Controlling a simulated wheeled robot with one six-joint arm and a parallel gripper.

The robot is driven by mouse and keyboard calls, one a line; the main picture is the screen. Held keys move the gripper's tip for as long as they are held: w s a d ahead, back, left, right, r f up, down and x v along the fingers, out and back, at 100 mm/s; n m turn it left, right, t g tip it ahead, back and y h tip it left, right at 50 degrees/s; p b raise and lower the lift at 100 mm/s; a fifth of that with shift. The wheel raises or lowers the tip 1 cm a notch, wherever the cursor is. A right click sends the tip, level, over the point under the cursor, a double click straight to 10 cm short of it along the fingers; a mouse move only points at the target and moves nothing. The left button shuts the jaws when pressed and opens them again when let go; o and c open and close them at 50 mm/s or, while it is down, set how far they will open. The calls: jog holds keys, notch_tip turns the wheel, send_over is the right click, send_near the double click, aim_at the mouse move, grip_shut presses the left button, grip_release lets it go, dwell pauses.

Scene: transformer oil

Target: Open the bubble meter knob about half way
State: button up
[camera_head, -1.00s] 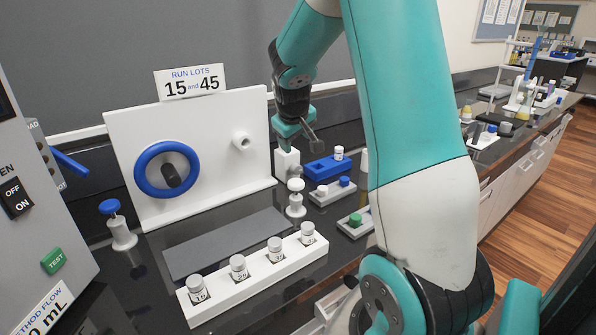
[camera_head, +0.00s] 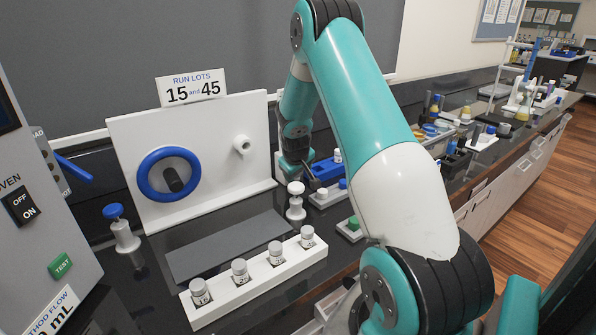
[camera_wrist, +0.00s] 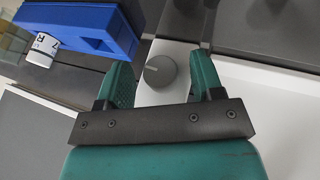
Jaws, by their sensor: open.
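A round grey knob (camera_wrist: 159,71), which I take for the bubble meter knob, sits on a white block (camera_wrist: 170,52) in the wrist view. A pale pointer mark is not clear on it. My gripper (camera_wrist: 162,75) is open, with one teal finger on each side of the knob and a visible gap to both. I cannot tell how far the fingertips stand above it. In the head view my gripper (camera_head: 302,172) is low, right of the white upright panel (camera_head: 220,130). It hides the knob and most of the block there.
A blue rack (camera_wrist: 85,25) with a capped vial (camera_wrist: 43,49) is close to the left finger in the wrist view. In the head view a white stopper-like post (camera_head: 295,203) stands just in front of my gripper. A white vial holder (camera_head: 255,285) is further forward.

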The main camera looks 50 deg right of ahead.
jog(key=c, duration=0.9)
jog(key=shift+c, duration=0.2)
jog(key=shift+d, duration=0.1)
jog(key=y, duration=0.2)
jog(key=shift+s+d+r+m+y+p, duration=0.1)
jog(key=shift+d+m+y+p, duration=0.05)
jog(key=shift+m+y+p, duration=0.2)
jog(key=shift+d+m+t+y, duration=0.1)
jog(key=shift+m+t+y, duration=0.25)
jog(key=shift+y, duration=0.7)
jog(key=shift+d+m+t+y, duration=0.1)
jog(key=shift+t+y, duration=0.35)
jog(key=shift+y, duration=0.55)
jog(key=o, duration=0.9)
